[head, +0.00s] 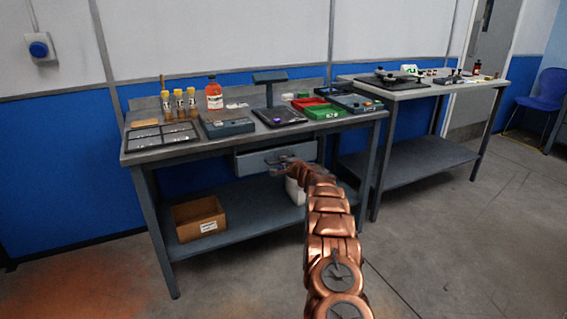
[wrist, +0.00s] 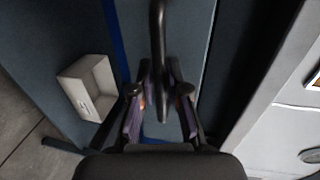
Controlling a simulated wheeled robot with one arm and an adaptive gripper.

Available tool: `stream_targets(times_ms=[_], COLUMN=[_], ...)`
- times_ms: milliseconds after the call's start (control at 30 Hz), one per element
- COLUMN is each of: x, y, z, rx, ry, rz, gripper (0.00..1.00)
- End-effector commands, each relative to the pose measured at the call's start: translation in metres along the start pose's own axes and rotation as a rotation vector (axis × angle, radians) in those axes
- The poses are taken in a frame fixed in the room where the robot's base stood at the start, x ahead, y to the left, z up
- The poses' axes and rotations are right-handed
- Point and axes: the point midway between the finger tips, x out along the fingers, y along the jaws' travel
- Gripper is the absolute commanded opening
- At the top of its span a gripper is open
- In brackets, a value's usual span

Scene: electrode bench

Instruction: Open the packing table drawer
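The packing table (head: 150,155) stands at the left in the head view, with its grey drawer (head: 252,163) under the tabletop. I cannot tell whether the drawer stands slightly out or fully closed. My gripper (head: 284,166) is at the drawer front. In the wrist view the dark bar handle (wrist: 158,40) runs down between the two fingers of my gripper (wrist: 160,108). The fingers are apart, one on each side of the handle, with gaps visible. The drawer front (wrist: 190,50) lies behind them.
The tabletop holds bottles, a scale (head: 226,124) and trays. A cardboard box (head: 199,218) and a white bin (head: 295,190), partly behind my arm, are on the lower shelf. A second bench (head: 400,93) stands at the right. The floor in front is clear.

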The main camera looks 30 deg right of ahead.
Motion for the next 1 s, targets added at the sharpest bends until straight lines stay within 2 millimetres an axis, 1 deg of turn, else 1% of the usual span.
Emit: stream_targets(times_ms=[33,100,767,867,1000], x=[0.0,0.0,-0.001,-0.004,-0.013], y=[0.0,0.0,0.001,0.002,0.004], z=[0.0,0.0,-0.001,-0.003,-0.012], rx=[0.0,0.0,0.0,-0.001,0.002], ry=[0.0,0.0,0.001,0.003,0.014], rz=[0.0,0.0,0.0,-0.001,-0.003], gripper=[0.06,0.0,0.0,0.0,0.0])
